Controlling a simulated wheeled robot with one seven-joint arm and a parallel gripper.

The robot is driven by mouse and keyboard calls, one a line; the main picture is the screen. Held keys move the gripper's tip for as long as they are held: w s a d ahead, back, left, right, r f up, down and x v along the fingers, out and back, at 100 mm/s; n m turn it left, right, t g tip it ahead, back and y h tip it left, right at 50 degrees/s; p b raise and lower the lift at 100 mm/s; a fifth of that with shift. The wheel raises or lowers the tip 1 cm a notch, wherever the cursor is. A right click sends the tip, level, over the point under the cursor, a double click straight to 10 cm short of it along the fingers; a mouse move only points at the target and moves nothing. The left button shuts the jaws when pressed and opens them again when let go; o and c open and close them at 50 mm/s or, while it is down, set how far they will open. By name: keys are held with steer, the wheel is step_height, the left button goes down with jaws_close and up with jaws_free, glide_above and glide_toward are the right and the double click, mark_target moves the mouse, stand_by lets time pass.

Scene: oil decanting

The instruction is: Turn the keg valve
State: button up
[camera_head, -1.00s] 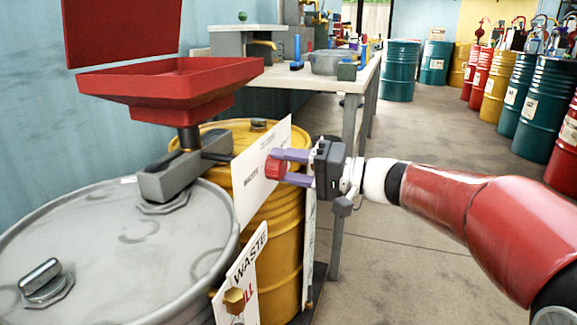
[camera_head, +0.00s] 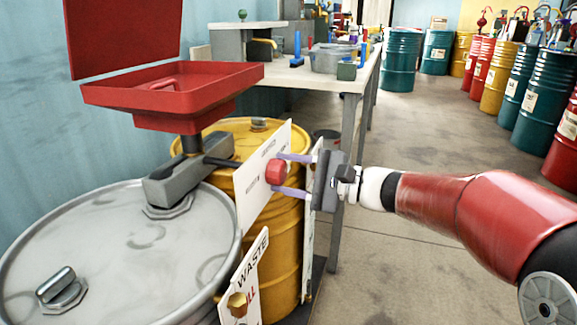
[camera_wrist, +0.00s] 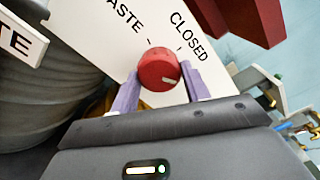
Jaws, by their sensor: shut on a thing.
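The red round valve knob (camera_head: 275,172) sits on a white sign plate (camera_head: 252,200) in front of the yellow drum. In the wrist view the knob (camera_wrist: 158,70) has a short white mark pointing to the lower right. The plate around it reads "WASTE" at the left and "CLOSED" at the right, each with a tick line. My gripper (camera_head: 288,174) is shut on the knob, one purple finger above it and one below in the head view. In the wrist view the fingers (camera_wrist: 160,90) are on either side of the knob.
A grey keg (camera_head: 110,255) with a red funnel tray (camera_head: 170,88) above it stands at the left. The yellow drum (camera_head: 285,245) is behind the plate. A "WASTE" sign (camera_head: 243,285) is below. A workbench (camera_head: 290,80) stands behind.

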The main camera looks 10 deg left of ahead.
steer(key=shift+m+p, duration=0.35)
steer(key=shift+m, duration=0.35)
steer(key=shift+f, duration=0.1)
steer(key=o, duration=1)
steer(key=shift+d, duration=0.1)
steer(key=d, duration=0.7)
steer(key=shift+s+d, duration=0.3)
steer(key=shift+d, duration=0.05)
